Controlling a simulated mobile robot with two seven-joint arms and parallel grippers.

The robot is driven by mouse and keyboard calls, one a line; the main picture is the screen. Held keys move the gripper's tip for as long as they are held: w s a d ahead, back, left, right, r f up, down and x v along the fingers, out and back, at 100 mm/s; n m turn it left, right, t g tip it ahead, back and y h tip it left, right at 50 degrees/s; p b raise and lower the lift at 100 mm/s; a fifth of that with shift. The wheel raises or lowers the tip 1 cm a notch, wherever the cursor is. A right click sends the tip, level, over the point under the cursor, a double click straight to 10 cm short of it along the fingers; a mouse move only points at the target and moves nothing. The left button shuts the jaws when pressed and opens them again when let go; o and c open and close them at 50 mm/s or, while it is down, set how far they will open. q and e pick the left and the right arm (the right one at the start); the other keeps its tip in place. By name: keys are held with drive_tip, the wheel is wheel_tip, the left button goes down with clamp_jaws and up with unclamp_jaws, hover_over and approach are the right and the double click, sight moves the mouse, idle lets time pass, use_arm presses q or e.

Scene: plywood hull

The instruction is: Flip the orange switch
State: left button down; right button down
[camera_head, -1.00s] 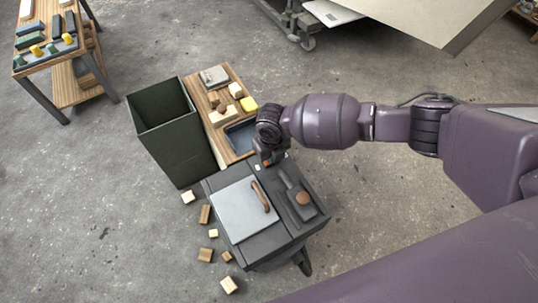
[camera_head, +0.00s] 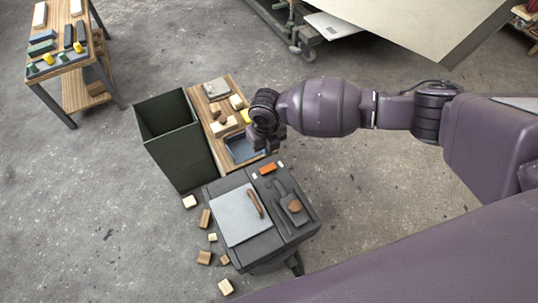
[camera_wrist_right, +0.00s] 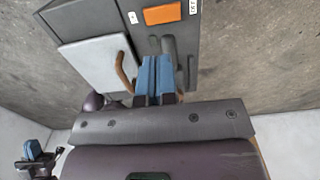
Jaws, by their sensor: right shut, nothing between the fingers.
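The orange switch (camera_head: 267,168) is a small rocker set in the dark top of the grey cabinet (camera_head: 262,241), near its back edge, with a small white label on either side. It also shows at the top of the right wrist view (camera_wrist_right: 162,14). Which way it is tipped is too small to tell. My right gripper (camera_head: 277,148) is above and behind the switch, apart from it. In the wrist view its blue fingers (camera_wrist_right: 155,76) are shut and empty. A blue-and-black shape (camera_wrist_right: 38,157) at that view's lower left looks like my left gripper; its jaws are unclear.
On the cabinet top are a light grey lid (camera_head: 238,216) with a brown handle and a dark trowel-like tool (camera_head: 291,204). A dark green bin (camera_head: 180,155) and a wooden table (camera_head: 203,110) with blocks stand behind. Several wooden blocks lie on the floor at left.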

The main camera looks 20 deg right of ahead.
use_arm(q)
drive_tip(key=shift+w+d+r+p, duration=0.15)
drive_tip(key=shift+r+p, duration=0.15)
drive_tip(key=shift+r, duration=0.25)
use_arm(e)
wheel_tip(320, 180, up, 4)
drive_tip(key=shift+f, duration=0.15)
use_arm(q)
wheel_tip(320, 180, down, 2)
drive_tip(key=b, duration=0.3)
use_arm(e)
drive_tip(key=m+y, duration=0.1)
drive_tip(key=m, duration=0.5)
drive_tip(key=d+m+y, duration=0.1)
drive_tip(key=m, duration=0.5)
drive_tip(key=d+m+y, duration=0.1)
drive_tip(key=m, duration=0.4)
drive_tip(key=shift+w+m+g, duration=0.3)
drive_tip(key=shift+w+m, duration=0.05)
drive_tip(key=shift+m, duration=0.05)
